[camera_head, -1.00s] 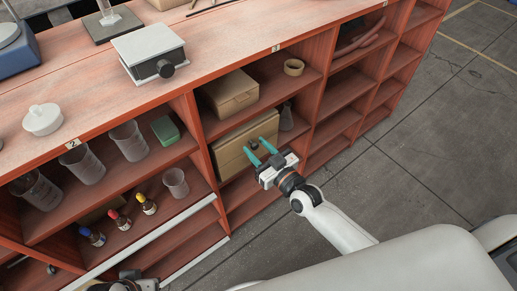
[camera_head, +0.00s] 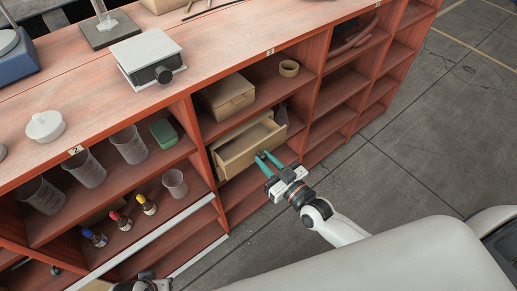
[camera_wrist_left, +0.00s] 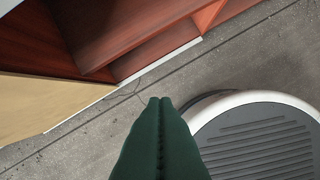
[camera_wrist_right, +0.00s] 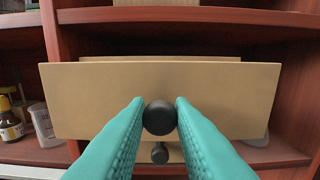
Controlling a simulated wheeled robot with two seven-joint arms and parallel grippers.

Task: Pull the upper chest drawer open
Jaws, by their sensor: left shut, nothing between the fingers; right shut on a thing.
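The small tan chest sits on a shelf of the red-brown bench. Its upper drawer (camera_head: 240,159) stands pulled out, its hollow inside visible from above in the head view. In the right wrist view the drawer front (camera_wrist_right: 90,100) spans the picture, with a round black knob (camera_wrist_right: 160,117) at its middle. My right gripper (camera_head: 263,157) is shut on this knob, one teal finger on each side. A second black knob (camera_wrist_right: 160,153) shows below it. My left gripper (camera_wrist_left: 160,102) is shut and empty, low over the floor beside the bench.
A cardboard box (camera_head: 228,95) and a tape roll (camera_head: 288,68) sit on the shelf above. Beakers (camera_head: 129,145) and small bottles (camera_head: 146,205) stand in the bays to the left. The floor (camera_head: 410,150) at right is clear.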

